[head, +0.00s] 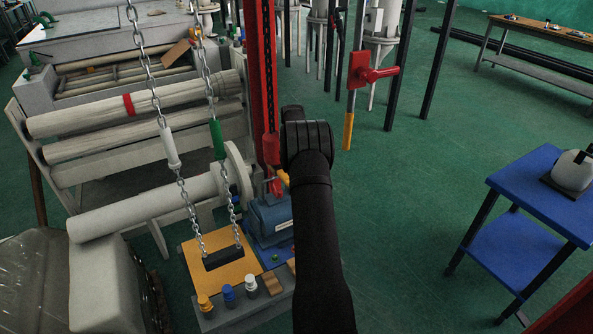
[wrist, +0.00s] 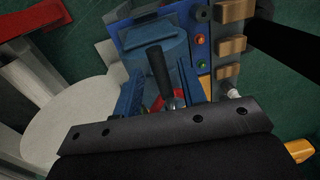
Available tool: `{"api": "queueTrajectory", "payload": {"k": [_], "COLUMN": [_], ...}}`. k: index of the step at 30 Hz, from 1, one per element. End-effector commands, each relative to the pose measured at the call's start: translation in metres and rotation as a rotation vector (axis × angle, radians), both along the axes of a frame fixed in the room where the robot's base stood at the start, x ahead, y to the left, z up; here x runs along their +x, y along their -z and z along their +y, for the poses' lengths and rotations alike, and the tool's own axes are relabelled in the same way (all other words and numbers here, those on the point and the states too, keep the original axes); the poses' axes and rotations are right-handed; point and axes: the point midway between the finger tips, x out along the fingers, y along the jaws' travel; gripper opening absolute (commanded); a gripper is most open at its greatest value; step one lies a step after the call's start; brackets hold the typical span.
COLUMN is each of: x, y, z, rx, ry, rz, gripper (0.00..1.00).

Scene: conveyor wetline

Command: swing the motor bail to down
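The blue motor (head: 270,217) sits on a blue base beside the yellow plate in the head view. In the wrist view its blue body (wrist: 150,45) fills the upper middle. A black handle on a metal stem (wrist: 158,66) stands in front of it; I cannot tell for sure whether this is the bail. A red part (wrist: 156,103) shows beside the stem. My gripper's dark, bolted body (wrist: 160,135) spans the bottom of the wrist view, close to the motor. Its fingertips cannot be made out. In the head view my black arm hides the gripper.
A yellow plate (head: 210,255) with a black block hung on two chains (head: 152,85) lies left of the motor. A red post (head: 258,70) rises behind it. White rollers (head: 140,112) lie further left. A blue cart (head: 535,185) stands right; green floor between is clear.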

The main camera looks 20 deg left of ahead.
Motion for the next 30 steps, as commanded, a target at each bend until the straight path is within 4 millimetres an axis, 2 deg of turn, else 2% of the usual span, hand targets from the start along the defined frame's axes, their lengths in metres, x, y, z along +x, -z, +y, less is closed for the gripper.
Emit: {"api": "queueTrajectory", "payload": {"k": [5,9,11,22,30], "x": [0.0001,0.0,0.0,-0.0013,-0.007], "y": [0.0,0.0,-0.0001,-0.0001,-0.0004], "z": [-0.0001,0.0,0.0,-0.0013,-0.008], "rx": [0.0,0.0,0.0,0.012,0.079], "ry": [0.0,0.0,0.0,0.0,0.002], "rz": [0.0,0.0,0.0,-0.011,-0.079], "gripper": [0.38,0.1,0.0,0.0,0.0]}}
